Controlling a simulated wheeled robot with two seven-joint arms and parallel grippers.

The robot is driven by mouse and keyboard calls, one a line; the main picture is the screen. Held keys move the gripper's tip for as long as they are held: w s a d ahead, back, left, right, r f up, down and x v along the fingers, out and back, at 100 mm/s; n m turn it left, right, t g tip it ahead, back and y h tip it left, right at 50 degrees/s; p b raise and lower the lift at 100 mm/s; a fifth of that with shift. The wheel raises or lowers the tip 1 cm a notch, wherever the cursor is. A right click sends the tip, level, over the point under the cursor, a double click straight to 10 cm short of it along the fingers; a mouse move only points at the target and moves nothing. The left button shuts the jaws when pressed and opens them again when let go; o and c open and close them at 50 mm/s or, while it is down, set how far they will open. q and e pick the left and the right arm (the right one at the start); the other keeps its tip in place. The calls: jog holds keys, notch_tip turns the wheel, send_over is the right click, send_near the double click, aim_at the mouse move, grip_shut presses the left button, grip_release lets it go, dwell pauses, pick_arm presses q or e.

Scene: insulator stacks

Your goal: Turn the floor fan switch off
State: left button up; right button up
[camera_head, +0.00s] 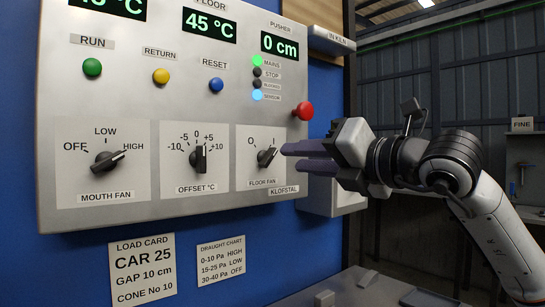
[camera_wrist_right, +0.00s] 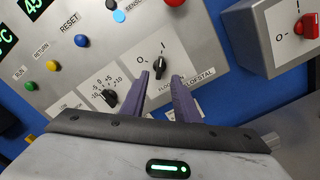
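The floor fan switch (camera_head: 267,157) is a black knob on a white plate at the lower right of the grey panel, marked O and I. Its pointer is turned to the upper right, toward I. The knob also shows in the right wrist view (camera_wrist_right: 159,67), between and just beyond the fingertips. My right gripper (camera_head: 286,156) has purple fingers close to the knob from the right. In the right wrist view its fingertips (camera_wrist_right: 160,77) are apart with nothing clearly held between them; contact with the knob cannot be told. My left gripper is not in view.
The offset knob (camera_head: 198,158) and mouth fan knob (camera_head: 107,160) sit to the left. A red button (camera_head: 303,111) sticks out above the gripper. A grey box with a red switch (camera_wrist_right: 306,27) stands right of the panel. Cards hang on the blue wall below.

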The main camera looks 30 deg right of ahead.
aim_at(273, 156)
jog(key=w, duration=0.2)
jog(key=w+p, duration=0.1)
jog(key=w, duration=0.4)
jog(key=shift+w+a, duration=0.3)
jog(key=shift+a, duration=0.05)
jog(key=shift+s+d, duration=0.1)
jog(key=shift+s, duration=0.05)
grip_shut()
